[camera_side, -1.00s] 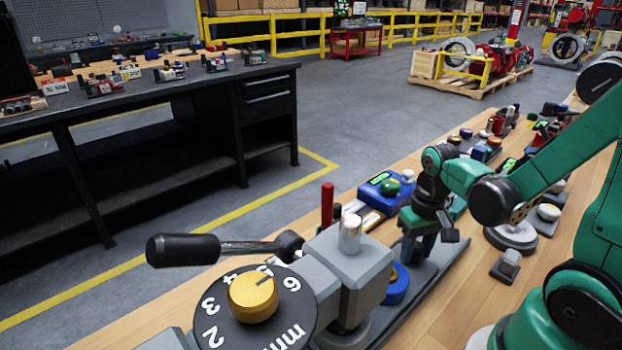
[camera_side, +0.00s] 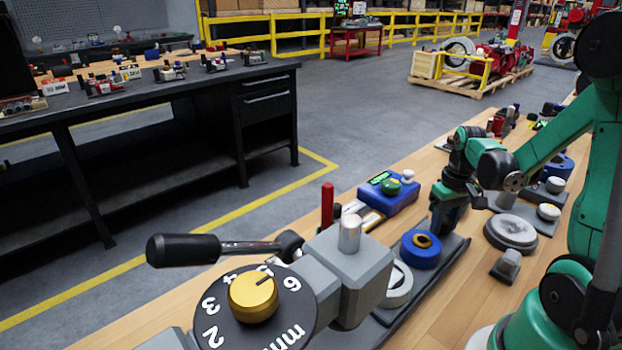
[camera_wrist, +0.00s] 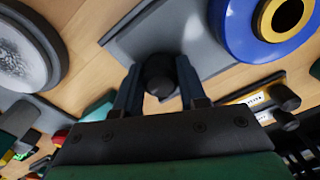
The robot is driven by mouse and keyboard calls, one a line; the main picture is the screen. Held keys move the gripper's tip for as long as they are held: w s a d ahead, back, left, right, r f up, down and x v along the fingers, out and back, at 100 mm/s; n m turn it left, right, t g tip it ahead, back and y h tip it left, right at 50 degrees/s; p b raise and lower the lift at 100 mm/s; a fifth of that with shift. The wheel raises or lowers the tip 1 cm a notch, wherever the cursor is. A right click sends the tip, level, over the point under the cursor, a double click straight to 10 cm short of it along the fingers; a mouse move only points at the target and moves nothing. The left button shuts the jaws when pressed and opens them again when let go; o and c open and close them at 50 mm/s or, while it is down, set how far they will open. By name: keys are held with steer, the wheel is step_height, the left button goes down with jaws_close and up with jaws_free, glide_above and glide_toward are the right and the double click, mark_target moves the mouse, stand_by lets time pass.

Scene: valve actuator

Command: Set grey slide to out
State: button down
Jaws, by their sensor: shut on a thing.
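My gripper (camera_wrist: 158,90) is shut on a dark round knob (camera_wrist: 159,72) in the wrist view, with a finger on each side of it. The knob stands at the end of a flat grey plate (camera_wrist: 190,28), which looks like the grey slide. In the side view my gripper (camera_side: 447,220) is low behind the blue ring (camera_side: 421,257), over the dark grey base (camera_side: 440,262). My arm hides the knob there.
A grey valve block (camera_side: 350,262) with a yellow dial (camera_side: 253,297) and a black-handled lever (camera_side: 185,249) stands in front. A pale disc (camera_side: 398,287) lies beside the block. A round grey part (camera_side: 511,232) is at right.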

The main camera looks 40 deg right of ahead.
steer(key=shift+d, duration=0.35)
steer(key=shift+c, duration=2.4)
jaws_free()
steer(key=shift+a, duration=0.1)
steer(key=shift+r, duration=2.85)
steer(key=w+a+r+n+t, duration=0.2)
steer(key=a+t, duration=0.1)
steer(key=a, duration=0.6)
steer(key=w+a+r+n+t, duration=0.3)
steer(key=a+t, duration=0.1)
steer(key=a, duration=0.6)
steer(key=shift+w, duration=0.15)
